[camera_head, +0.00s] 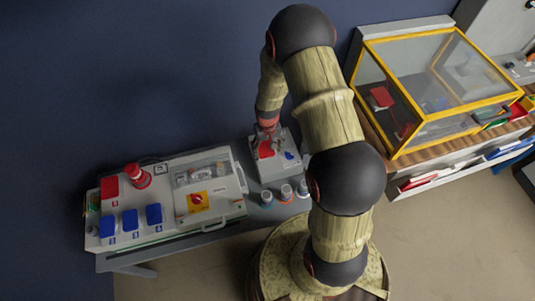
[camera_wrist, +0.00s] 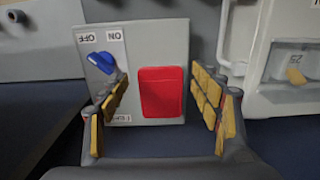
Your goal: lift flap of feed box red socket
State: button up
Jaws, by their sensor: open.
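The feed box (camera_head: 275,172) is a small grey box on the bench against the wall, just right of a larger panel. Its red socket flap (camera_wrist: 162,92) is a red rectangle that looks closed in the wrist view. A blue rotary switch (camera_wrist: 100,62) with ON and OFF labels sits to the left of the flap. My gripper (camera_wrist: 160,80) is open, with one yellow-padded finger on each side of the flap. I see no contact with the flap. In the head view my gripper (camera_head: 268,130) is over the box and partly covers the flap.
A larger socket panel (camera_head: 170,235) with blue and red covers and a red plug (camera_head: 137,176) stands to the left. Several small round connectors (camera_head: 286,193) sit in front of the feed box. A yellow-framed clear case (camera_head: 430,135) is at the right. The dark wall is close behind.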

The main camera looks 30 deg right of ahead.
jog(key=shift+f, duration=1.3)
jog(key=shift+c, duration=0.7)
jog(key=c, duration=1.5)
